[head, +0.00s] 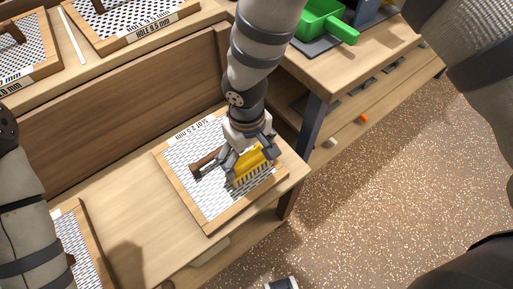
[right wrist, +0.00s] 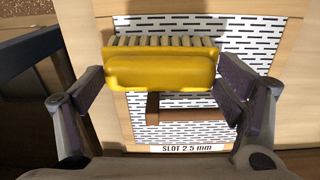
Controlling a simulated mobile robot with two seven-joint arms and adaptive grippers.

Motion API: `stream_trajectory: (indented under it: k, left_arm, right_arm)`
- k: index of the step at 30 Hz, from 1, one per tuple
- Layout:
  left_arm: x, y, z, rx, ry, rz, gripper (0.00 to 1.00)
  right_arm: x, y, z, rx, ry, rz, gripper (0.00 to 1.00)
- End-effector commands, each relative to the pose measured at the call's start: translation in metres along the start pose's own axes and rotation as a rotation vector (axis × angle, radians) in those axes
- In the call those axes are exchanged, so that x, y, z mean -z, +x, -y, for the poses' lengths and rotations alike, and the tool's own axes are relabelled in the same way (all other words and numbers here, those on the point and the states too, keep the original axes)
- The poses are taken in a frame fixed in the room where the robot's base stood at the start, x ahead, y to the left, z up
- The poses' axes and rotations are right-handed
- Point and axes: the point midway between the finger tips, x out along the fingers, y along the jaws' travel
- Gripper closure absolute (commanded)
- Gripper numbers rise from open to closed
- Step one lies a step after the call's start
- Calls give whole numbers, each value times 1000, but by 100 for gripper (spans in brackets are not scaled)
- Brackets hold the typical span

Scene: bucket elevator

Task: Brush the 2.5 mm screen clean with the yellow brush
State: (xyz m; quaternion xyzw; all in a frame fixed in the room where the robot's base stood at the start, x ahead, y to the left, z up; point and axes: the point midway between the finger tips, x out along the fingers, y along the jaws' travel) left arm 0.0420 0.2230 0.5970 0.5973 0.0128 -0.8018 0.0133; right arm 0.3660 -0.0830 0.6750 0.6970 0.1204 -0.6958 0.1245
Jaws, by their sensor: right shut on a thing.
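The SLOT 2.5 mm screen (head: 209,200) lies flat on the wooden bench, a slotted white sheet in a wooden frame with a brown bar handle (head: 205,163). It also fills the middle of the right wrist view (right wrist: 228,23), its label (right wrist: 187,148) readable. My right gripper (head: 246,158) is shut on the yellow brush (head: 252,168), over the right part of the screen. The brush (right wrist: 160,72) sits between the two fingers, its pale bristles toward the screen. I cannot tell whether the bristles touch the sheet. My left arm shows at the left edge; its gripper is out of view.
Another framed screen (head: 79,245) lies on the bench at lower left. A green scoop (head: 325,24) sits on the table at upper right. The bench ends right of the screen, above speckled floor.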

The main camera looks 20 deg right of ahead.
Motion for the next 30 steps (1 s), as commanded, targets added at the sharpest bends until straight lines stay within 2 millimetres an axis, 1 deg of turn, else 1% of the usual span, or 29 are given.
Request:
stream_trajectory:
  k: [2,9,15,21,28,30]
  left_arm:
    - [0,-1,0,0,0,-2,100]
    - [3,-6,0,-1,0,-17,100]
    - [4,-7,0,-1,0,-20,100]
    - [6,-11,0,-1,0,-31,100]
    - [7,-13,0,-1,0,-37,100]
    - [9,-16,0,-2,0,-45,100]
  right_arm:
    - [0,0,3,0,-1,-1,54]
    - [0,1,28,-1,-1,-2,54]
    - [0,3,37,0,1,-1,54]
    - [-1,4,60,1,-2,-1,54]
    - [-3,6,72,1,-4,2,54]
    - [-3,5,80,1,-5,2,54]
